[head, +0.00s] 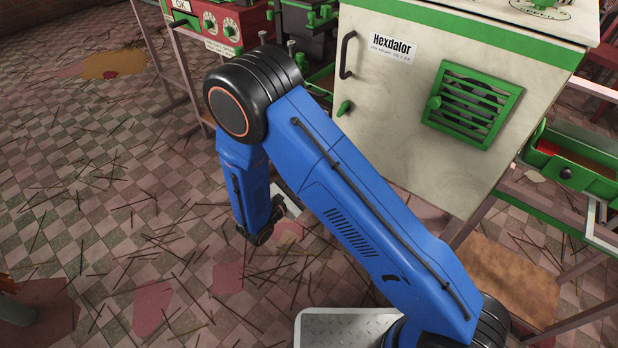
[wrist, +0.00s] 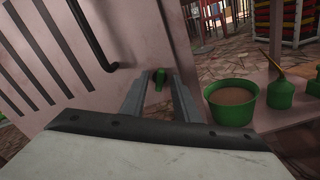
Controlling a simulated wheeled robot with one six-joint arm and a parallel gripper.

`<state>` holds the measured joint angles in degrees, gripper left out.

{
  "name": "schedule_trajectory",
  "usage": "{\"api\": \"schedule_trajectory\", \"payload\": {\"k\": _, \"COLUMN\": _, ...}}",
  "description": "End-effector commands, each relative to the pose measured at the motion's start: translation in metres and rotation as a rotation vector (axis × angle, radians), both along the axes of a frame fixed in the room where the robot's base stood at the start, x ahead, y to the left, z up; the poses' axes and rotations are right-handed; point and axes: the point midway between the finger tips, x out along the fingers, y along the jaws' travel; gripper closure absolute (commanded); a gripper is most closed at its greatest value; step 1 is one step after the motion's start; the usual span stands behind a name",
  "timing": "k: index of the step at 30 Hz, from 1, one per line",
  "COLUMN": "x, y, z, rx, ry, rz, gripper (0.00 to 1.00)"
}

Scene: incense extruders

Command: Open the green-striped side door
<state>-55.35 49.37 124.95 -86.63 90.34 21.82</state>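In the head view a cream machine door (head: 405,110) marked "Hexdalor" has a green band along its top, a green slatted vent (head: 472,103), a black handle (head: 345,56) and a green latch (head: 344,108). It looks shut. My blue arm crosses in front of its lower left. My gripper is mostly hidden behind the arm there. In the wrist view my gripper (wrist: 158,97) is open, its two grey fingers apart. A green latch (wrist: 159,77) shows between the fingertips; contact cannot be told. A pale slotted panel (wrist: 128,35) with a black handle (wrist: 93,38) lies left and ahead.
In the wrist view a green bowl of brown material (wrist: 231,101) and a green bottle (wrist: 280,93) stand close right of the fingers. In the head view a red control box (head: 222,27) is at the upper left, and a green tray (head: 575,165) is at right. Stick-strewn floor lies left.

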Motion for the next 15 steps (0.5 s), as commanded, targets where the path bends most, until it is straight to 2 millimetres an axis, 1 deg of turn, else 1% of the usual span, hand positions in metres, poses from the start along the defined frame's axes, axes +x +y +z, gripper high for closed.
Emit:
{"api": "schedule_trajectory", "payload": {"k": 6, "x": 0.0000, "y": 0.0000, "z": 0.0000, "rx": 0.000, "ry": 0.000, "rz": 0.000, "gripper": 0.72}}
{"api": "schedule_trajectory", "payload": {"k": 8, "x": 0.0000, "y": 0.0000, "z": 0.0000, "rx": 0.000, "ry": 0.000, "rz": 0.000, "gripper": 0.86}}
{"api": "schedule_trajectory", "payload": {"k": 9, "x": 0.0000, "y": 0.0001, "z": 0.0000, "rx": 0.000, "ry": 0.000, "rz": 0.000, "gripper": 0.96}}
{"api": "schedule_trajectory", "payload": {"k": 10, "x": -0.0001, "y": 0.0001, "z": 0.0000, "rx": 0.000, "ry": 0.000, "rz": 0.000, "gripper": 1.00}}
{"api": "schedule_trajectory", "payload": {"k": 15, "x": -0.0001, "y": 0.0001, "z": 0.0000, "rx": -0.001, "ry": 0.001, "rz": 0.000, "gripper": 1.00}}
